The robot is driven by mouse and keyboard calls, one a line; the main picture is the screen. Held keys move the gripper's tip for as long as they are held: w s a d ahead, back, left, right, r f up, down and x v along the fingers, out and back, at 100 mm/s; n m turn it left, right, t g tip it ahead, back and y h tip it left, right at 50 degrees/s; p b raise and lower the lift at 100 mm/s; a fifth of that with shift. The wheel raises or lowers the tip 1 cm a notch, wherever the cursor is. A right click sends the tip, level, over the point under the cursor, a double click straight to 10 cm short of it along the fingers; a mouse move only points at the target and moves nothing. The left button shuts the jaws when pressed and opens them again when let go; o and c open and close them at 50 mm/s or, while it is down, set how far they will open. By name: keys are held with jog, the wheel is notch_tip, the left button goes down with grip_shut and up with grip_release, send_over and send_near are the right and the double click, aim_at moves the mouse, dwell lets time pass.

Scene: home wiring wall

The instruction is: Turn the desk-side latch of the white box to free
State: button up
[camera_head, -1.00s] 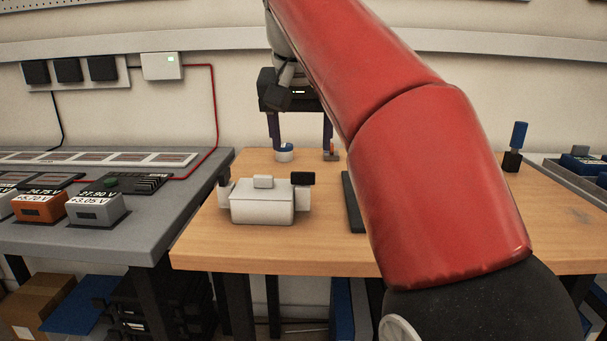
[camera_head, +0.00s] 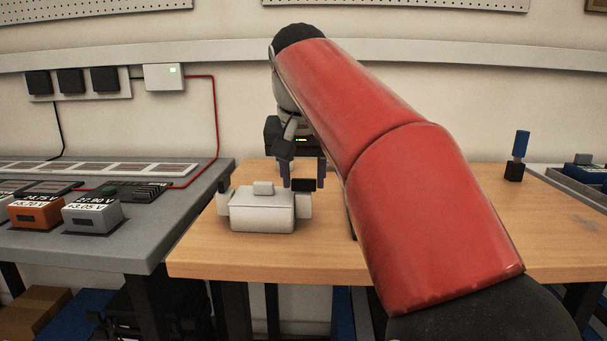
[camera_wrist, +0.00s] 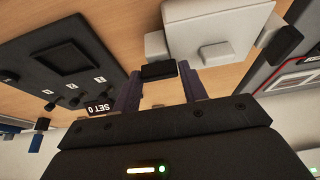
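The white box (camera_head: 262,214) sits on the wooden table, with a small raised block on its lid. It also shows in the wrist view (camera_wrist: 218,25). It has a dark-topped latch on each side: the right latch (camera_head: 303,185) and the left latch (camera_head: 223,187). The frames do not make clear which one is desk-side. My gripper (camera_head: 303,176) is at the right latch, fingers pointing down on either side of it. In the wrist view the black latch handle (camera_wrist: 158,72) lies between the two open fingertips (camera_wrist: 160,76). I cannot tell if they touch it.
A dark panel (camera_wrist: 62,62) marked SET 0 lies beside my gripper. A grey bench (camera_head: 150,235) with meters adjoins at left. A blue-handled tool (camera_head: 520,145) stands at the right of the table. The table's front strip is clear.

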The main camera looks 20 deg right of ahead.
jog(key=c, duration=0.5)
jog(key=shift+r+n+p, duration=0.1)
jog(key=shift+n+p, duration=0.2)
jog(key=n+p, duration=0.1)
jog(key=n+y+p, duration=0.1)
jog(key=n+p, duration=0.1)
jog(key=shift+d+r+y, duration=0.15)
jog(key=shift+d+y, duration=0.05)
jog(key=shift+y, duration=0.1)
jog(key=n+p, duration=0.1)
jog(key=n, duration=0.1)
jog(key=n+y+p, duration=0.1)
jog(key=n+p, duration=0.1)
jog(key=shift+n+y+p, duration=0.3)
jog(key=shift+n, duration=0.1)
jog(key=n+p, duration=0.1)
jog(key=n, duration=0.1)
jog(key=n+g+y+p, duration=0.1)
jog(key=n+p, duration=0.1)
jog(key=shift+w+d+n, duration=0.1)
jog(key=shift+d+n, duration=0.1)
jog(key=shift+n, duration=0.1)
jog(key=shift+w+f+n+g+y+p, duration=0.15)
jog(key=shift+n+g+y+p, duration=0.25)
jog(key=shift+n, duration=0.75)
jog(key=shift+s+f+n+g+y+p, duration=0.1)
jog(key=shift+n+g+y+p, duration=0.3)
jog(key=shift+n, duration=0.75)
